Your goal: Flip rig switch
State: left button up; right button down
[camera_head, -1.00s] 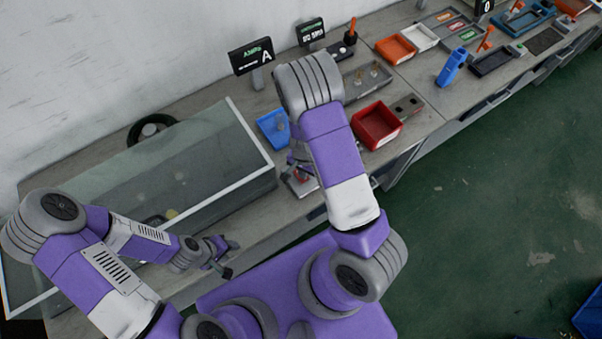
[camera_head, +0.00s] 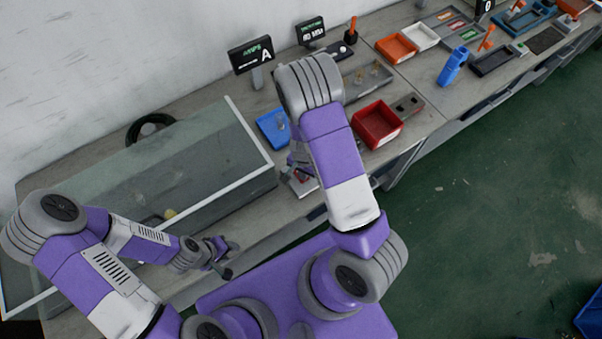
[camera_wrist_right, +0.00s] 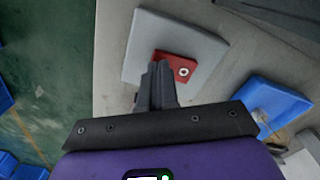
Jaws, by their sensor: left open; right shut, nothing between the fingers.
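A small red plate (camera_wrist_right: 176,66) with a round metal fitting sits on a light grey block (camera_wrist_right: 150,45) in the right wrist view. In the head view the block (camera_head: 299,186) is partly hidden behind my right arm. My right gripper (camera_wrist_right: 161,66) is shut and empty, its fingertips over the red plate's edge beside the fitting. I cannot tell whether they touch it, nor which way any switch lever is set. My left gripper (camera_head: 230,260) is open and empty, low over the bench's front edge at left.
A glass-sided enclosure (camera_head: 215,165) stands on the left of the bench. A blue tray (camera_head: 270,131) and a red bin (camera_head: 377,127) flank my right forearm. Two small displays, one marked A (camera_head: 251,55) and another (camera_head: 311,32), stand behind.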

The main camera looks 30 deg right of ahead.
pick_arm(q)
jog(key=shift+f, duration=0.25)
pick_arm(e)
jog(key=shift+f, duration=0.3)
pick_arm(q)
jog(key=shift+r, duration=0.1)
pick_arm(e)
jog(key=shift+r, duration=0.1)
notch_tip(320, 180, up, 7)
jog(key=p, duration=0.6)
pick_arm(q)
notch_tip(320, 180, up, 6)
jog(key=shift+r, duration=0.15)
jog(key=shift+s, duration=0.1)
pick_arm(e)
jog(key=shift+s, duration=0.1)
